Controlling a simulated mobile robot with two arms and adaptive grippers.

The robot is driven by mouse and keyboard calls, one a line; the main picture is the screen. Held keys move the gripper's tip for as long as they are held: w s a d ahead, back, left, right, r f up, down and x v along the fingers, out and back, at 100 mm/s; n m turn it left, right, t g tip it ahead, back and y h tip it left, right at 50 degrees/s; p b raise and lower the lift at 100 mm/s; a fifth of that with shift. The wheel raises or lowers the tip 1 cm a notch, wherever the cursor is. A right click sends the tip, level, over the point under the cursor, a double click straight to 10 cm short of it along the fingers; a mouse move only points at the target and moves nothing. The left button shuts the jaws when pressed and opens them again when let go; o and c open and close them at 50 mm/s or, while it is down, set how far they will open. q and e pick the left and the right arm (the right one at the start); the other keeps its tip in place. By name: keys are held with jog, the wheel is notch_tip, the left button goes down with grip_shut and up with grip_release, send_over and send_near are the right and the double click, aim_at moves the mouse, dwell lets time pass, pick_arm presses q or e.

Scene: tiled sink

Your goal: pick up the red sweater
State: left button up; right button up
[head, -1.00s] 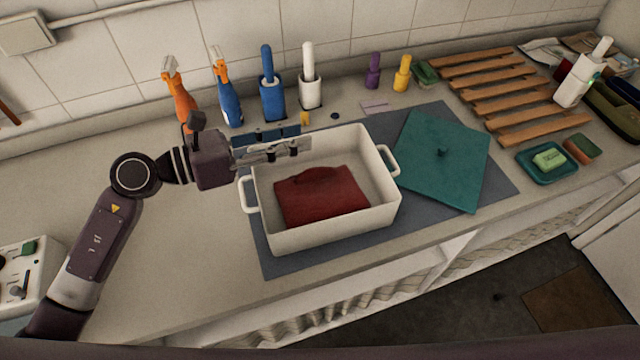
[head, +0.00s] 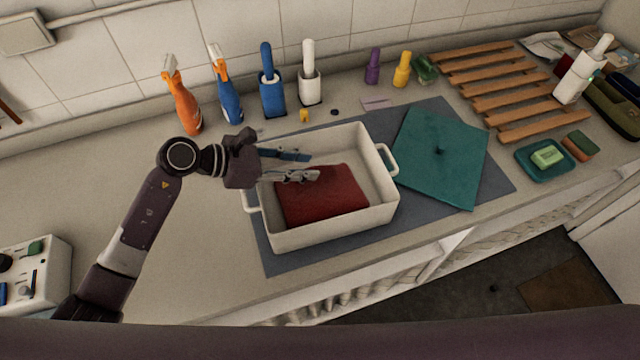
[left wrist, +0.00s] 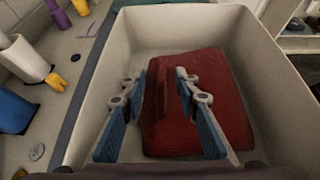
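The red sweater (head: 335,196) lies folded on the floor of a white two-handled basin (head: 330,232). In the left wrist view the sweater (left wrist: 228,112) shows a raised fold between my fingers. My left gripper (head: 314,166) reaches in over the basin's left rim, with its fingers above the sweater's left part. In the left wrist view the left gripper (left wrist: 160,84) is open, one blue-padded finger on each side of the fold. I cannot tell whether the pads touch the cloth. My right gripper is not in view.
The basin stands on a grey mat (head: 415,208). A teal square lid (head: 440,165) lies to its right. Spray bottles (head: 184,105) and brushes in holders (head: 271,95) stand behind. A wooden rack (head: 515,90) is at the back right.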

pick_arm(q)
jog(key=shift+w+d+f, duration=0.1)
jog(key=shift+d+f, duration=0.1)
jog(key=shift+d, duration=0.15)
grip_shut()
jog(key=shift+r, duration=0.1)
dwell(0.3)
